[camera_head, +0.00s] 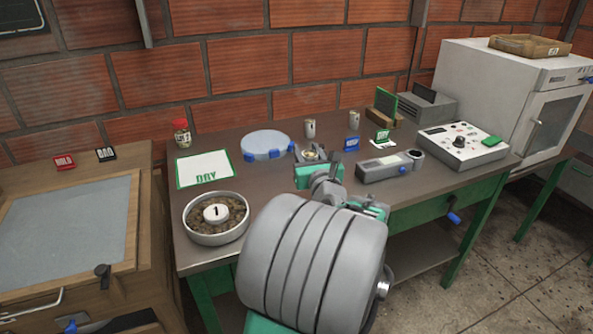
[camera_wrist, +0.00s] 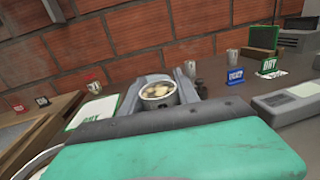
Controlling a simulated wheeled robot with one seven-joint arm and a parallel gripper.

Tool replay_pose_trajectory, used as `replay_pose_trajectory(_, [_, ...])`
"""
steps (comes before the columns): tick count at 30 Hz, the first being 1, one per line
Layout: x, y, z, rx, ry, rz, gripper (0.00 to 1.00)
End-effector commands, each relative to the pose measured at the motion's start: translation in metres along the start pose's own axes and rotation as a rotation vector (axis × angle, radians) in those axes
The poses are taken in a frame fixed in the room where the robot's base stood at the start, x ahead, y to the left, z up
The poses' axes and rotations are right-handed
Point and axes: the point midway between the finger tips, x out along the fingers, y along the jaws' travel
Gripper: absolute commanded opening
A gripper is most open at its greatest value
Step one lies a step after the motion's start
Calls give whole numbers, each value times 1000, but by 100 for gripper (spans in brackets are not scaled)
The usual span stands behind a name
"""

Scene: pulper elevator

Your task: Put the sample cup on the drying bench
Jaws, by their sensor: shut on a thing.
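My gripper (camera_head: 312,160) is shut on a small metal cup (camera_wrist: 158,95) with pale contents. It holds the cup upright above the bench (camera_head: 300,192), a brown top on green legs; the head view shows only the cup's top past my wrist. A white mat (camera_head: 206,170) with green edges and the word DRY lies on the bench's left side, left of my gripper. It also shows in the wrist view (camera_wrist: 92,118), left of the held cup. Two other small cups (camera_head: 310,128) (camera_head: 354,119) stand at the back of the bench.
A round dish (camera_head: 196,232) with a "1" marker stands at the bench's front left. A grey meter (camera_head: 388,167) and control box (camera_head: 462,143) occupy the right.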

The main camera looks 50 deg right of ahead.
Motion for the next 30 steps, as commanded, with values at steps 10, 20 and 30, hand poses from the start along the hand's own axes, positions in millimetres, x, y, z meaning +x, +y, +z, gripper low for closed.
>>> replay_pose_trajectory(10, [52, 12, -57, -1, 0, 1, 0])
replay_pose_trajectory(20, [60, 13, -95, -1, -2, -2, 0])
replay_pose_trajectory(30, [59, 13, -98, -1, 0, -1, 42])
